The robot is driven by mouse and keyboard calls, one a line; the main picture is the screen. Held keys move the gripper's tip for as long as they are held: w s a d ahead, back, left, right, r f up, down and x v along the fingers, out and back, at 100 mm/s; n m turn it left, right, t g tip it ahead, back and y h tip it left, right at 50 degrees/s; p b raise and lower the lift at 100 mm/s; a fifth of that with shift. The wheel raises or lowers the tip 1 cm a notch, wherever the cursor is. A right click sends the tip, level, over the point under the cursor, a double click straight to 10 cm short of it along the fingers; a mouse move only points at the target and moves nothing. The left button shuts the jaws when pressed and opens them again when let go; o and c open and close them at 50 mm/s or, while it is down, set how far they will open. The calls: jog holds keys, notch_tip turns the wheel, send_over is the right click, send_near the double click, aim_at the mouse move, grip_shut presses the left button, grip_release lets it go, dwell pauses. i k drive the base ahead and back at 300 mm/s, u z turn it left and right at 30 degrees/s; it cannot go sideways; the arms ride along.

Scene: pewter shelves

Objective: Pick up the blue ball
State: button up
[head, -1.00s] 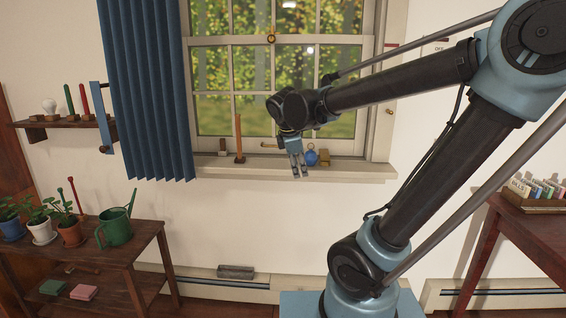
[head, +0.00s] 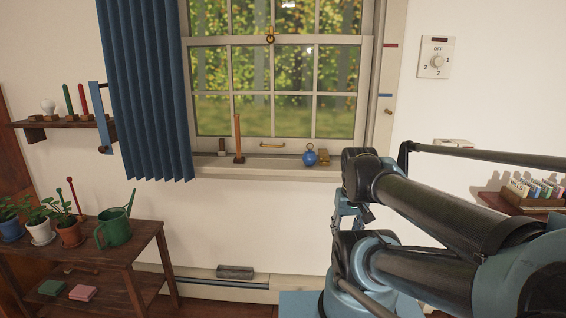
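The blue ball (head: 310,158) sits on the window sill (head: 235,171), with a small ring on top of it. It stands just left of a small brass-coloured block (head: 323,158). My gripper (head: 346,214) is below and to the right of the ball in the picture, apart from it, and hangs beneath my dark wrist. My own arm links crowd the gripper, and its fingertips cannot be made out clearly. I cannot see anything held in it.
An upright orange stick (head: 238,138) in a dark base and a small grey-brown block (head: 222,147) stand further left on the sill. A blue curtain (head: 150,90) hangs at left. A plant table (head: 130,255) is lower left; a card box (head: 530,195) is at right.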

aim_at(309, 158)
jog(key=z, duration=0.1)
jog(key=k, duration=1.7)
jog(key=u, duration=1)
jog(key=i, duration=1)
